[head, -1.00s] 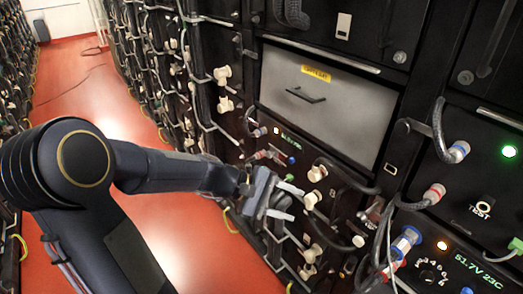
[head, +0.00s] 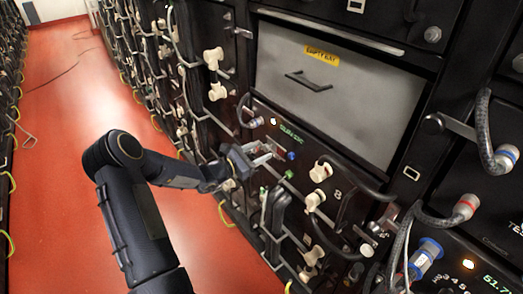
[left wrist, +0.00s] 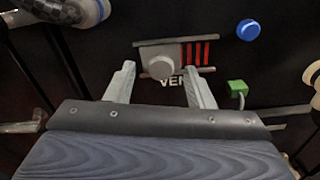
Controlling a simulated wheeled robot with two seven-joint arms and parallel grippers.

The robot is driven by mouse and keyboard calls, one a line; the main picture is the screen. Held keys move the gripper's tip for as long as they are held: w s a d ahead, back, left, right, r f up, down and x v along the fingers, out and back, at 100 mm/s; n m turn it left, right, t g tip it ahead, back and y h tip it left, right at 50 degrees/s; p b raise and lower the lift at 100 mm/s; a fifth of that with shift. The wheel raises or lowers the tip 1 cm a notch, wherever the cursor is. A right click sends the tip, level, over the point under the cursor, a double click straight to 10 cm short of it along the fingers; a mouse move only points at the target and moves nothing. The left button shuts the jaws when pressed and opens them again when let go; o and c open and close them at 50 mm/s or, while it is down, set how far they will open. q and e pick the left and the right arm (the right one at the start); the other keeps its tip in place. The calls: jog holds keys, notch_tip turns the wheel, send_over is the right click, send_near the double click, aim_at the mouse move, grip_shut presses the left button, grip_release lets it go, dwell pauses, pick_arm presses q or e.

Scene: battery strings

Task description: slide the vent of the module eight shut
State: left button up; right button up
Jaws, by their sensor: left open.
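The vent of the module shows in the left wrist view as a grey sliding plate (left wrist: 150,52) with a round pale knob (left wrist: 160,67). Red slots (left wrist: 195,53) show uncovered to the right of the plate, between two thin rails. The label below is partly hidden by my right-hand finger. My left gripper (left wrist: 157,74) is open, its two fingers on either side of the knob; contact cannot be told. In the head view my left gripper (head: 266,153) is at the module's front panel (head: 325,160), which bears an 8. My right gripper is not in view.
A blue button (left wrist: 248,30) and a green connector (left wrist: 237,87) sit right of the vent. Pale plugs (head: 318,172) and black handles (head: 345,178) stick out nearby. A grey drawer front (head: 335,85) is above. The red floor aisle (head: 75,130) is free at left.

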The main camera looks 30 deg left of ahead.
pick_arm(q)
jog(key=shift+w+d, duration=0.25)
jog(key=shift+w, duration=0.35)
grip_shut()
